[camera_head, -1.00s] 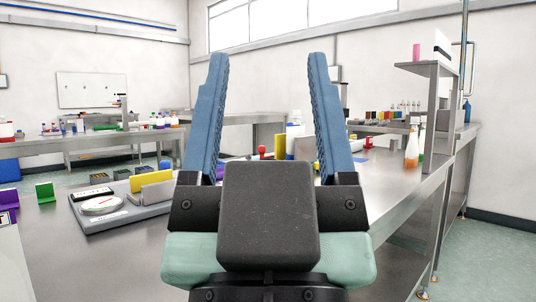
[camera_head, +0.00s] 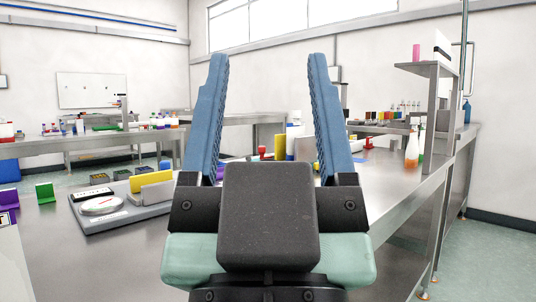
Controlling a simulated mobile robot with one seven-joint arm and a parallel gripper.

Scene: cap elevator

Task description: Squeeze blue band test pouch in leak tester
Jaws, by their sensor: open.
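My gripper (camera_head: 268,62) is in the middle of the camera view, pointing away over the steel bench. Its two blue ribbed fingers stand wide apart with nothing between them. A grey device (camera_head: 118,217) with a round white dial (camera_head: 100,206) lies on the bench to the left of my gripper. An upright beige plate (camera_head: 157,193) and a yellow block (camera_head: 145,183) stand on it. It may be the leak tester, but I cannot tell. I cannot make out a pouch with a blue band. My gripper hides part of the bench.
A green bracket (camera_head: 46,194) and a purple piece (camera_head: 9,199) stand at the left. Dark open boxes (camera_head: 104,172) sit behind the grey device. A yellow upright panel (camera_head: 280,147) and a red piece (camera_head: 263,153) show between my fingers. A spray bottle (camera_head: 412,148) stands at the right.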

